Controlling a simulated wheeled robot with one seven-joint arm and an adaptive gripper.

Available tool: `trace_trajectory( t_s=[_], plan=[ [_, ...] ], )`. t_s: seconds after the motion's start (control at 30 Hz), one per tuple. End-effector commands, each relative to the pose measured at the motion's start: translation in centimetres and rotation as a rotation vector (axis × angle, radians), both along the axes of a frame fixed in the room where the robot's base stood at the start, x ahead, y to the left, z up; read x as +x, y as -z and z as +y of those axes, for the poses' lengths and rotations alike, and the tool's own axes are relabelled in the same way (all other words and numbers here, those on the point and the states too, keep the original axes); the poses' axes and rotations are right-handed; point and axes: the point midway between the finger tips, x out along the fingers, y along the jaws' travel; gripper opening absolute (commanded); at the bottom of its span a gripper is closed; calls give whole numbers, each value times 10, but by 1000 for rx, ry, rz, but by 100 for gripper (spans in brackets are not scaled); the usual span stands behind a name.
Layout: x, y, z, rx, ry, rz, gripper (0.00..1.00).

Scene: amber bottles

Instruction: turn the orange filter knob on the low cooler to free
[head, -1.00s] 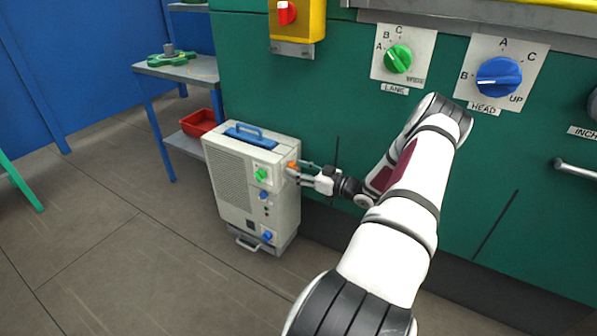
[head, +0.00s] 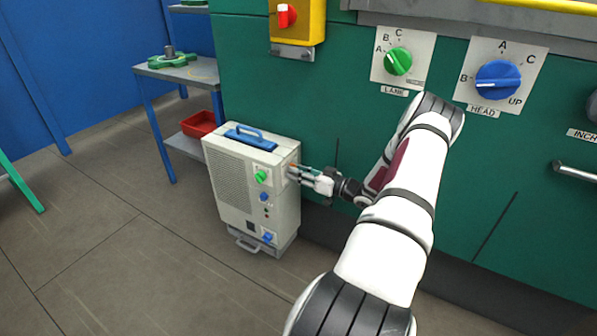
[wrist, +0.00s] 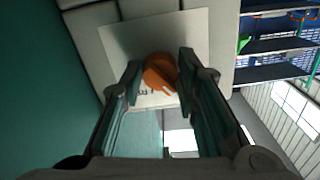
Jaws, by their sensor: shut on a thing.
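The low cooler (head: 228,190) is a pale box with a blue top handle, standing on the floor against the green machine. The orange filter knob (wrist: 159,72) shows in the wrist view on a pale plate (wrist: 196,30) on the cooler's side. My gripper (wrist: 160,75) has one finger on each side of the knob and is shut on it. In the head view my gripper (head: 297,173) is at the cooler's upper right side and hides most of the knob. The plate's lettering is partly covered, so I cannot read the knob's setting.
The cooler's front carries a green knob (head: 261,177) and blue knobs (head: 264,197). A grey shelf table (head: 180,72) with a red bin (head: 198,124) stands behind left. The green machine panel (head: 300,100) rises close behind my arm.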

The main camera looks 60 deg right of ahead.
Motion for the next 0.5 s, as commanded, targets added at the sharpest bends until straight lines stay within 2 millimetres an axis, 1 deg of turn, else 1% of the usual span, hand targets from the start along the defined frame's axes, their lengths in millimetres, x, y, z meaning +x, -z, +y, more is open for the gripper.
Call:
trace_trajectory(
  t_s=[0.5],
  plan=[
    [0,-1,1,477,0,40,1]
  ],
)
